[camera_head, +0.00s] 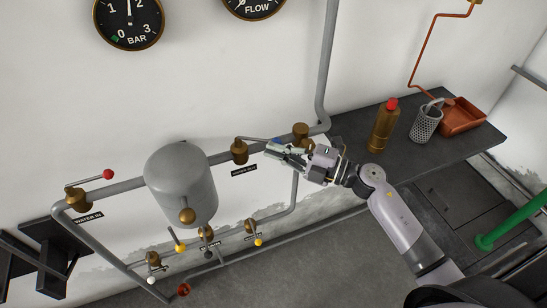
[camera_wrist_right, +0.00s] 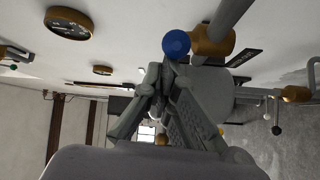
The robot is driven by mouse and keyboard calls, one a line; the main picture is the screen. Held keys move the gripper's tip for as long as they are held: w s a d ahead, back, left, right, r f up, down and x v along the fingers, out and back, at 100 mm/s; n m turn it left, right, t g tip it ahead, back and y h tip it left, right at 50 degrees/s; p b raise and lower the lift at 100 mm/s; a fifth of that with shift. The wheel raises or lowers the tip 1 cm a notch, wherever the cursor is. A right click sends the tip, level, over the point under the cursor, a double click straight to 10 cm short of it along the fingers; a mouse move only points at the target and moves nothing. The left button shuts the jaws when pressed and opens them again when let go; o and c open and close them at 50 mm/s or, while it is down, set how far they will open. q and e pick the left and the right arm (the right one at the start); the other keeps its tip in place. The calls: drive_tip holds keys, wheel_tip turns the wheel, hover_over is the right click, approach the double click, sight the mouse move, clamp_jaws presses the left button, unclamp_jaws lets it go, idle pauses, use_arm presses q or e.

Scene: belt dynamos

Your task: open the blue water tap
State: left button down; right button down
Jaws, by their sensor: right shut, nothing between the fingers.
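The blue water tap has a brass body (camera_head: 239,153) on the grey pipe, right of the grey tank. Its thin lever runs along the pipe to the right, to a blue knob (camera_head: 277,141) partly hidden by my gripper. My right gripper (camera_head: 272,150) is shut and empty at the knob end of the lever. In the right wrist view the blue knob (camera_wrist_right: 176,43) is round and shows just beyond the closed fingertips (camera_wrist_right: 162,78), in front of the brass body (camera_wrist_right: 213,40). I cannot tell whether the fingers touch it. My left gripper is out of view.
A grey tank (camera_head: 181,178) stands left of the tap. A red-knobbed valve (camera_head: 108,174) is further left. Small valves with yellow knobs (camera_head: 258,242) sit lower down. A dark bench (camera_head: 408,155) at right holds a brass bottle (camera_head: 383,128), a mesh cup (camera_head: 426,124) and a copper tray (camera_head: 463,118).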

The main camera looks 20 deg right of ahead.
drive_tip(key=w+d+n+g+y+b, duration=0.1)
drive_tip(key=g+b, duration=0.1)
drive_tip(key=w+d+n+g+y+b, duration=0.1)
drive_tip(key=w+n+g+b, duration=0.1)
drive_tip(key=b, duration=0.1)
drive_tip(key=shift+w+d+f+y, duration=0.1)
drive_tip(key=shift+w+d+y, duration=0.2)
drive_tip(key=shift+y, duration=0.1)
idle(0.4)
